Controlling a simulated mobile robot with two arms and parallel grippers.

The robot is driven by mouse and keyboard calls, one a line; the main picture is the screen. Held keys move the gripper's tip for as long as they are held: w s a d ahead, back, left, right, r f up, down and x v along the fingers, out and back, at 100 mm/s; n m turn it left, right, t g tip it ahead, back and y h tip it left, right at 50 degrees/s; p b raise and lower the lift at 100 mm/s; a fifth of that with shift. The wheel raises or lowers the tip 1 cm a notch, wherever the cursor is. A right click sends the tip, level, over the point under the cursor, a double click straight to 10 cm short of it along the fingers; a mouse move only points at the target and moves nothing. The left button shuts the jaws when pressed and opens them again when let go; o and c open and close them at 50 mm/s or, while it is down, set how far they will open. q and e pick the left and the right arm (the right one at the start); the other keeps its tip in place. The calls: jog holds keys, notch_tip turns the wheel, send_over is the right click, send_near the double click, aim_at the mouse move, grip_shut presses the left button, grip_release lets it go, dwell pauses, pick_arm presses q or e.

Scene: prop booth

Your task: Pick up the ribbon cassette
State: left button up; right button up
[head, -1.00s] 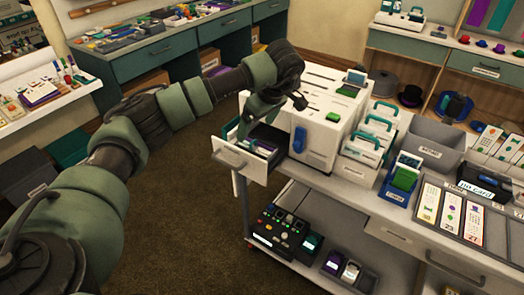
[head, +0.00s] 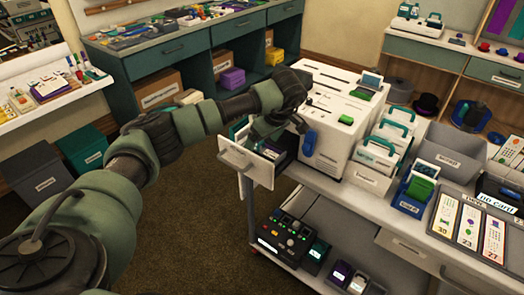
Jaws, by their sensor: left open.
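The white card printer (head: 335,112) stands on the cart, with its drawer (head: 247,163) pulled out on its left side. In the drawer lies a dark cassette (head: 274,152) with a pale label, probably the ribbon cassette; the drawer wall and my gripper partly hide it. My left gripper (head: 257,137) is open and points down at the drawer, over its left part. I cannot tell whether its fingertips touch anything inside. My right gripper is not in view.
White boxes with teal handles (head: 382,145), a blue holder with green cards (head: 414,193) and a grey bin (head: 450,158) stand right of the printer. A black control box (head: 288,238) sits on the lower shelf. Carpet floor is free left of the cart.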

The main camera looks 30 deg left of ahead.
aim_at(261, 143)
pick_arm(q)
jog(key=shift+x, duration=1)
jog(key=shift+c, duration=0.3)
jog(key=c, duration=1.1)
jog(key=shift+w+r, duration=0.1)
jog(key=shift+r, duration=0.05)
notch_tip(261, 143, up, 20)
jog(key=shift+f+b, duration=0.1)
jog(key=shift+b, duration=0.95)
jog(key=shift+f, duration=0.1)
